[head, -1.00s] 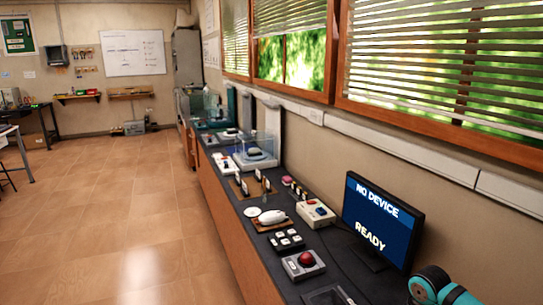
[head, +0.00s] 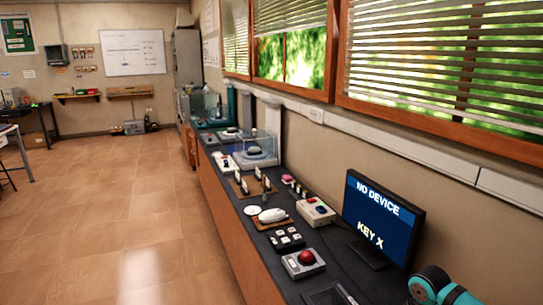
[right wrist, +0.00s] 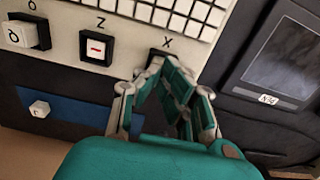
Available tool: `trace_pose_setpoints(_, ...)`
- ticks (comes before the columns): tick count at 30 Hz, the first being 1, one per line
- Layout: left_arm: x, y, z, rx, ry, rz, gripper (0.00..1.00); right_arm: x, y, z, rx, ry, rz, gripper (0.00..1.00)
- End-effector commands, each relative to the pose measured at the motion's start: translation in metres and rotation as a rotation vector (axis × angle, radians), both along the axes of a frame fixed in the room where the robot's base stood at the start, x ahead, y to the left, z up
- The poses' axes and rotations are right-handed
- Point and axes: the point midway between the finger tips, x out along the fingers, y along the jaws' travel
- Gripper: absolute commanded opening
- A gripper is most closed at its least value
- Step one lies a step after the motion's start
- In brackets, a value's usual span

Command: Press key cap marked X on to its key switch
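In the right wrist view the black X key switch (right wrist: 158,57) sits below the printed letter X on a pale panel. My right gripper (right wrist: 164,67) has its fingertips together at this switch and covers most of it. The key cap marked X cannot be made out; the fingers hide the spot where it could sit. In the head view the monitor (head: 380,220) reads "NO DEVICE" and "KEY X". My left gripper is in neither current view.
A switch under Z (right wrist: 97,47) shows a red dash. A white cap (right wrist: 28,34) sits left of it. A dark-screened device (right wrist: 285,60) stands at right. The long bench (head: 350,268) holds several exhibits.

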Motion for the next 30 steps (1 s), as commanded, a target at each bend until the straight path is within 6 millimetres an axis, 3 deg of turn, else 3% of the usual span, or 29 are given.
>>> trace_pose_setpoints(30,0.000,0.000,0.033,0.000,0.000,0.000,0.40,0.000,0.000,0.062,0.000,0.000,0.000,0.00)
